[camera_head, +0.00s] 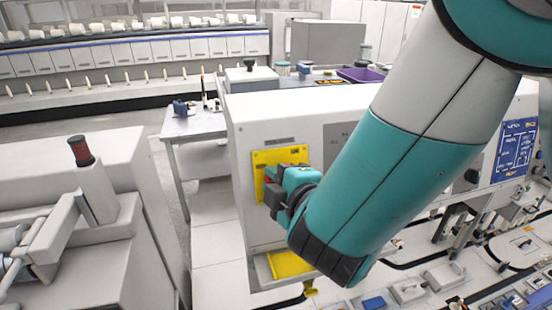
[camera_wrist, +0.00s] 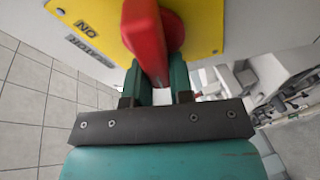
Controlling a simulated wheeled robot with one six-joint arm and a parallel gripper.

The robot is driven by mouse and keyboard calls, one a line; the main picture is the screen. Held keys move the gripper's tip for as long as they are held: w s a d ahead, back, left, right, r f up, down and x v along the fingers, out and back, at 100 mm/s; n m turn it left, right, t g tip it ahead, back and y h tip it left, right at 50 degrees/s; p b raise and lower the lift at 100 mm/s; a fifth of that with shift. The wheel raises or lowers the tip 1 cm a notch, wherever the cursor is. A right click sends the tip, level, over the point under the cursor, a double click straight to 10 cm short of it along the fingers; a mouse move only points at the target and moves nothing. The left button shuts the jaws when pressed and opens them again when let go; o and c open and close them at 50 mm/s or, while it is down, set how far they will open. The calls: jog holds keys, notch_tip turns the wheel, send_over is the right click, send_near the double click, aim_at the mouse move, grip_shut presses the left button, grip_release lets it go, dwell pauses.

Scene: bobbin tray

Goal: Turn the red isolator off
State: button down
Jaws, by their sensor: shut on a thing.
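The red isolator handle (camera_wrist: 147,38) sits on a yellow plate (camera_wrist: 203,22) on the pale machine cabinet. In the wrist view the handle lies between the two green fingers of my gripper (camera_wrist: 158,82), which is shut on it. The word ON shows upside down on the plate, left of the handle. In the head view the yellow plate (camera_head: 292,154) shows behind my gripper (camera_head: 272,186), with only a little red visible. My arm covers part of the cabinet there. I cannot tell which position the handle points to.
A blue panel (camera_head: 516,147) is on the right of the cabinet (camera_head: 240,128). A yellow piece (camera_head: 287,264) lies below the isolator. Tiled floor (camera_wrist: 25,110) shows at left in the wrist view.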

jog(key=shift+f+n+p, duration=0.15)
jog(key=shift+n+p, duration=0.9)
jog(key=shift+n, duration=0.15)
jog(key=shift+s+f+g, duration=0.1)
jog(key=shift+f+g, duration=0.05)
jog(key=shift+g, duration=0.15)
jog(key=c, duration=1)
grip_release()
